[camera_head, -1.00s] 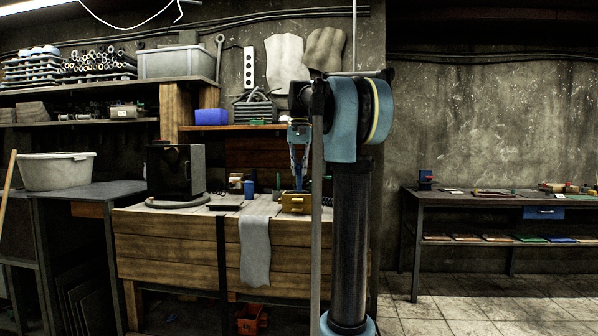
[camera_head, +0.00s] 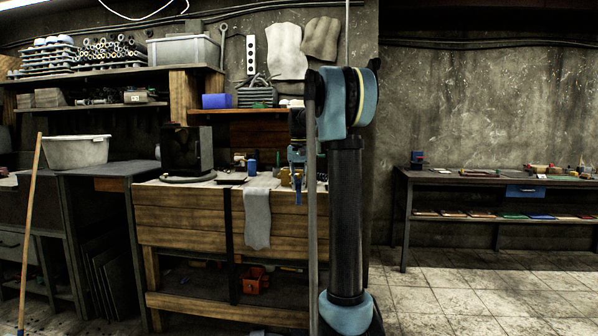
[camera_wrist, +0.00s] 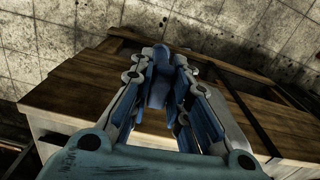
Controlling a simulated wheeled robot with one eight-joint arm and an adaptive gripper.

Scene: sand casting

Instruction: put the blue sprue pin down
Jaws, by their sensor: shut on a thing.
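The blue sprue pin (camera_wrist: 158,88) is between the fingers of my gripper (camera_wrist: 163,62) in the wrist view. My gripper is shut on it, and the fingers hide part of it. In the head view my gripper (camera_head: 298,182) points down beside my column, with the blue pin (camera_head: 298,197) hanging below it. The pin shows against the upper front of the wooden bench (camera_head: 190,225). In the wrist view, wooden planks and the tiled floor lie behind the gripper.
The bench top carries a dark box (camera_head: 187,150), a small blue block (camera_head: 252,168) and a partly hidden yellow item (camera_head: 285,176). A grey cloth (camera_head: 257,218) hangs over its front. A dark table (camera_head: 480,177) with many items stands at right. Tiled floor (camera_head: 480,290) there is open.

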